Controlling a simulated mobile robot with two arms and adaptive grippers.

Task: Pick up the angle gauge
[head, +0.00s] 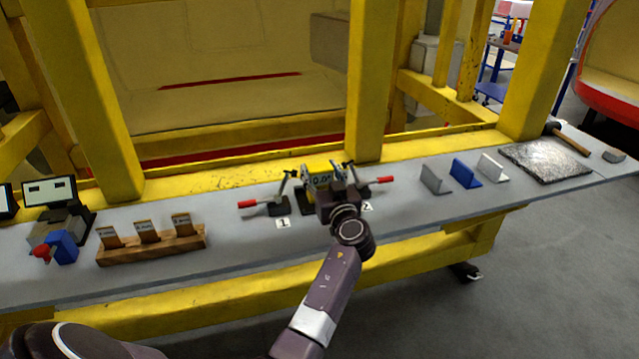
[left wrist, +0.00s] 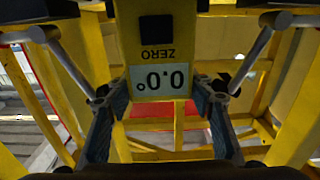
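The yellow angle gauge (head: 322,172) stands on the grey bench between two clamps with red handles, number plates 1 and 2 in front. In the left wrist view the gauge (left wrist: 158,50) appears upside down, with a 0.0° display and a ZERO button. My left gripper (head: 326,190) is right at the gauge. In the left wrist view its fingers (left wrist: 162,100) stand wide apart, one at each side of the gauge's lower part. I cannot tell whether they touch it. My arm hides part of the clamp area. My right gripper is not in view.
The left clamp handle (head: 247,204) and right clamp handle (head: 384,180) stick outward beside the gauge. A wooden block with several tags (head: 150,250) stands left. Grey, blue and white angle pieces (head: 465,174), a dark speckled plate (head: 546,161) and a hammer (head: 570,140) lie right. Yellow beams rise behind.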

